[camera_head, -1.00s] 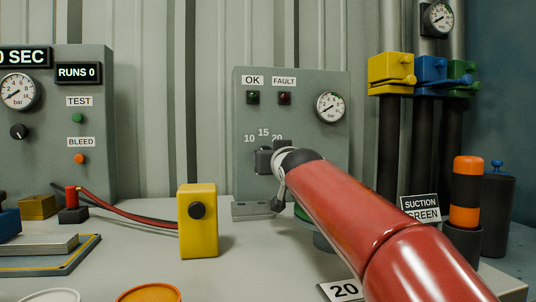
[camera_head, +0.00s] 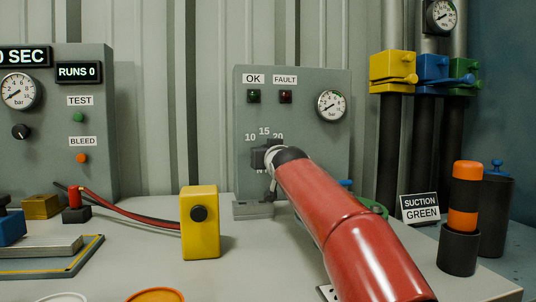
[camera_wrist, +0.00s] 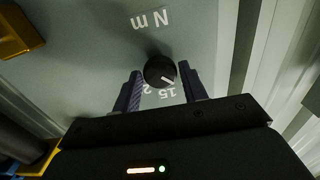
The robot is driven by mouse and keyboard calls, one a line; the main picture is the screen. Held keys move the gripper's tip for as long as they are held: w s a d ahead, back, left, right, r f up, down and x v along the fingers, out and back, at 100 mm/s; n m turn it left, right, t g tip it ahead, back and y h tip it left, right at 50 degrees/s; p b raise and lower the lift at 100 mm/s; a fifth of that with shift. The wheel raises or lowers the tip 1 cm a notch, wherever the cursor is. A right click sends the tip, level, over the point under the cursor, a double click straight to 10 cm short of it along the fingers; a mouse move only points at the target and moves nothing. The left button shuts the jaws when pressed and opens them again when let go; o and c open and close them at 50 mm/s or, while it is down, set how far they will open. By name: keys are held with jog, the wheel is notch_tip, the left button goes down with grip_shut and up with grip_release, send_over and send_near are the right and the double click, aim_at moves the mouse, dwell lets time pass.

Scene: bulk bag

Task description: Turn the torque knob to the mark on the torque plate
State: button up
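The black torque knob (camera_wrist: 158,66) sits on the grey panel (camera_head: 305,150) under the marks 10, 15 and 20; my gripper and wrist hide it in the head view. In the wrist view, which shows the panel upside down, its white pointer line points to the lower right, by the 15 mark (camera_wrist: 167,93). The 2 of the 20 mark is to the left; the 10 is hidden. My gripper (camera_wrist: 160,86) is open, one finger on each side of the knob, with gaps visible. A white plate (camera_head: 325,292) at the front is almost covered by my arm, its number hidden.
The panel also carries OK and FAULT lamps and a gauge (camera_head: 332,105). A yellow box (camera_head: 200,235) with a black knob stands left of my arm. A SUCTION GREEN sign (camera_head: 420,208) and an orange-black cylinder (camera_head: 464,205) stand to the right.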

jog(key=c, duration=0.6)
jog(key=shift+o, duration=0.2)
jog(key=shift+m+p, duration=2.3)
jog(key=shift+m, duration=6.6)
jog(key=o, duration=1)
